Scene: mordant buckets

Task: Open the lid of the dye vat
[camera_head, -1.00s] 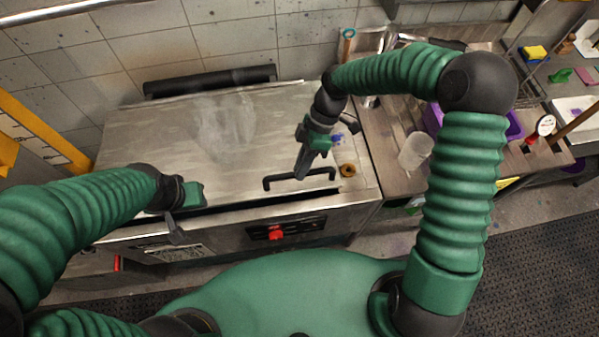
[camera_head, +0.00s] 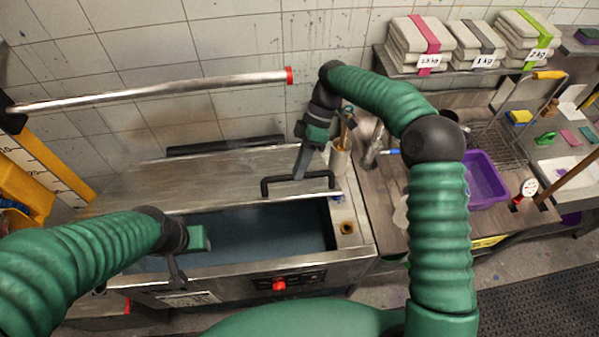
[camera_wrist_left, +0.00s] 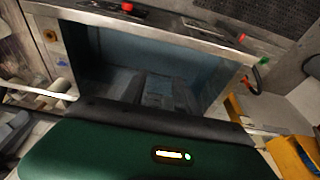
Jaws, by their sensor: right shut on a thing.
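The dye vat (camera_head: 225,279) is a steel tank with its metal lid (camera_head: 215,178) partly raised, hinged along the wall side. Dark blue-grey liquid (camera_head: 265,230) shows in the opening below the lid. My right gripper (camera_head: 299,177) is shut on the black lid handle (camera_head: 326,178) at the lid's front edge. My left gripper (camera_head: 180,275) hangs over the vat's left front edge, apart from the lid; its jaw opening is unclear. The left wrist view looks across the vat's open inside (camera_wrist_left: 205,80).
A red-tipped metal rail (camera_head: 170,92) crosses above the lid. A red knob (camera_head: 279,284) is on the vat's front. To the right are a purple tub (camera_head: 486,182), a wire rack (camera_head: 500,145) and folded cloth stacks (camera_head: 415,45) on a shelf.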

